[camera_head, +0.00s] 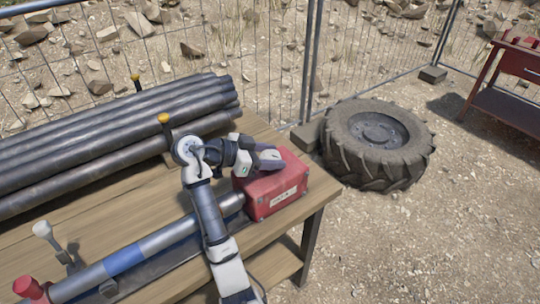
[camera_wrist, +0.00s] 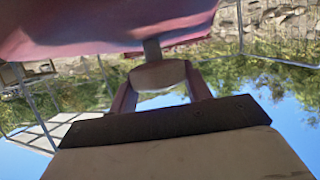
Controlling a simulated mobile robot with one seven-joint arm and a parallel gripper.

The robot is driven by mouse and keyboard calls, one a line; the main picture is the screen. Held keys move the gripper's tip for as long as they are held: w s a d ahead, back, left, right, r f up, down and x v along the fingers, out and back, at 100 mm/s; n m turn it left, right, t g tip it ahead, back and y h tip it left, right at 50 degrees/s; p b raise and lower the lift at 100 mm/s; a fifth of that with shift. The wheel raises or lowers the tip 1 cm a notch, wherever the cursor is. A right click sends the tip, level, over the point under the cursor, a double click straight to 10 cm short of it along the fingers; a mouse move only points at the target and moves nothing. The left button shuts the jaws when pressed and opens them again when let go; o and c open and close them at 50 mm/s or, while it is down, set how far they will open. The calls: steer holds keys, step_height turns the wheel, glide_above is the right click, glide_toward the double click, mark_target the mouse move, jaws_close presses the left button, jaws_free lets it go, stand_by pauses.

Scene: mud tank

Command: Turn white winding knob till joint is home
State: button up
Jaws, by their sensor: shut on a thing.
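The white winding knob (camera_wrist: 160,74) shows in the wrist view as a pale rounded piece on a short grey stem below a red body. My gripper (camera_wrist: 158,84) is shut on it, one finger on each side. In the head view my gripper (camera_head: 270,158) reaches over the far side of the red box (camera_head: 275,190), and the knob is hidden there. A grey pipe (camera_head: 165,238) with a blue band (camera_head: 125,260) lies along the bench and its right end meets the box. I cannot tell which part is the joint.
Dark pipes (camera_head: 110,125) are stacked at the back of the wooden bench (camera_head: 160,205), beside yellow-topped posts. A white-topped handle (camera_head: 42,229) and a red part (camera_head: 28,287) stand at the left. A tyre (camera_head: 378,143) lies beyond the bench. A wire fence runs behind.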

steer(key=o, duration=1)
steer(key=shift+c, duration=0.2)
steer(key=shift+a, duration=0.1)
steer(key=b+v, duration=0.2)
steer(key=v, duration=1.1)
steer(key=shift+a+b, duration=0.25)
steer(key=shift+b, duration=0.15)
steer(key=shift+s+r, duration=0.1)
